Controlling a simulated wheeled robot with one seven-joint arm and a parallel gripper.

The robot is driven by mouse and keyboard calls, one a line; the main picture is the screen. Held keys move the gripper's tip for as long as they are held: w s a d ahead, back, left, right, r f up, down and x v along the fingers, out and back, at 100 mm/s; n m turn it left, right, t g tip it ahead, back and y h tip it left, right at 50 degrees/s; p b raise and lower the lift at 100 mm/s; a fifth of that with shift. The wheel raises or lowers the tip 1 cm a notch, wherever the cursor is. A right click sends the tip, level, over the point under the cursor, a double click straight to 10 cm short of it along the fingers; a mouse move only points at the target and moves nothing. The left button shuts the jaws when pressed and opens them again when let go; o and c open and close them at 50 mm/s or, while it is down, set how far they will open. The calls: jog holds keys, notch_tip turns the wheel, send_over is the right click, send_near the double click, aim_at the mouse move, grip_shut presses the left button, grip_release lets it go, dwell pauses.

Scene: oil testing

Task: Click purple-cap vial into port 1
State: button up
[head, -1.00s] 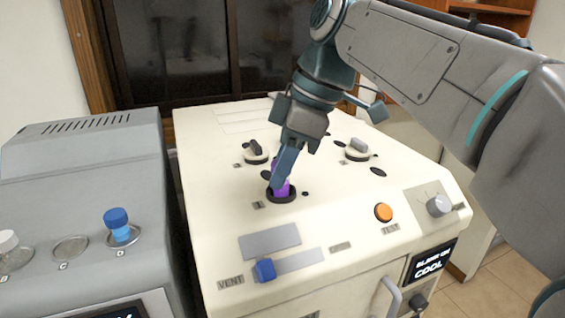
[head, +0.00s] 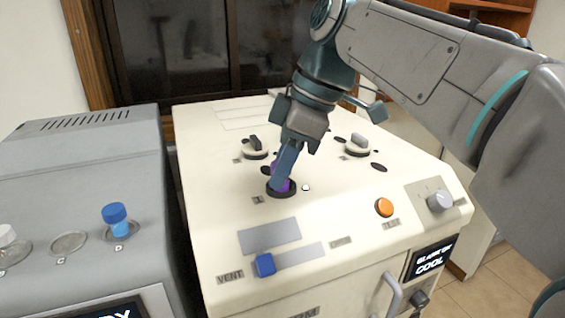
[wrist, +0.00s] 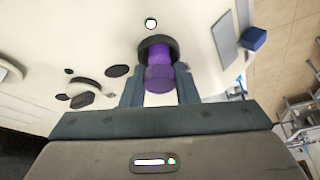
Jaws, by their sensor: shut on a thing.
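The purple-cap vial (head: 281,184) sits in a dark ringed port (head: 282,193) near the front left of the cream machine's top; only its purple upper part shows. My gripper (head: 281,181) points down at the port and is shut on the purple cap. In the wrist view the purple cap (wrist: 159,75) lies between both fingers of my gripper (wrist: 159,88), with the dark port ring (wrist: 157,44) around its far end. A small light beside the port (head: 306,187) is lit white; it also shows in the wrist view (wrist: 151,24). The port's label is too small to read.
Two ports with grey-capped levers (head: 255,145) (head: 357,145) stand farther back. An orange button (head: 384,207), a grey knob (head: 439,201) and a blue vent switch (head: 265,265) are at the front. A grey machine (head: 80,190) with a blue-capped vial (head: 116,220) stands left.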

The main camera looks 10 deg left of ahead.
jog(key=o, duration=1)
